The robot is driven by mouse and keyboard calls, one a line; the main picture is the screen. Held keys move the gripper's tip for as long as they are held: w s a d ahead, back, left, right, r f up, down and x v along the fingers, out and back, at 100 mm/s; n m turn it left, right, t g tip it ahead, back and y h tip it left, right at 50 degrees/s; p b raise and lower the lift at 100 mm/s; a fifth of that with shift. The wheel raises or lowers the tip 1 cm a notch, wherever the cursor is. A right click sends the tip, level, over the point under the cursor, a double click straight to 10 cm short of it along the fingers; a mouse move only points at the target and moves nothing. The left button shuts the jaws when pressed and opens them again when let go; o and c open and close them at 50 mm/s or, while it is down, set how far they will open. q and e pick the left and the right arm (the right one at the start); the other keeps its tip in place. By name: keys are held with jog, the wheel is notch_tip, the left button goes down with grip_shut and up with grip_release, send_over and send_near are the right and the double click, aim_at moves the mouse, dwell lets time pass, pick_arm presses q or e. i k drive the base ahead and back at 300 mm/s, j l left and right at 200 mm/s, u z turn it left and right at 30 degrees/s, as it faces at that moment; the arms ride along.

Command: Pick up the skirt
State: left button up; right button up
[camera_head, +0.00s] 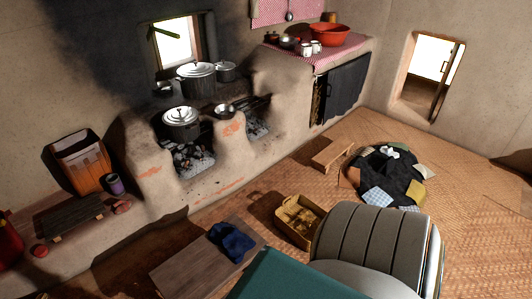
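No cloth in view is clearly a skirt, and I cannot tell which one it is. A dark blue cloth (232,241) lies crumpled on a low wooden table (190,268). A black cloth with patches of several colours (386,172) lies spread on the woven floor mat at the right. A dark cloth (346,88) hangs down the front of the counter at the back. Neither of my grippers is in view. A grey ribbed part of my own body fills the lower right and hides some floor.
A yellow-brown basket (298,219) and a low wooden stool (332,153) stand on the floor. The mud hearth (222,150) carries pots (197,80) along the back. A red basin (329,35) sits on the counter. Woven floor (470,170) is clear at the right.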

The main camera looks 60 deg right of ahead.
aim_at(235, 244)
jog(key=z, duration=1.5)
jog(key=u, duration=3.35)
jog(key=z, duration=3.2)
jog(key=i+z, duration=0.15)
jog(key=i+l, duration=0.15)
jog(key=i, duration=0.3)
jog(key=i+l, duration=0.2)
jog(key=i, duration=0.25)
jog(key=i+l, duration=0.15)
jog(key=i, duration=0.3)
jog(key=z, duration=0.05)
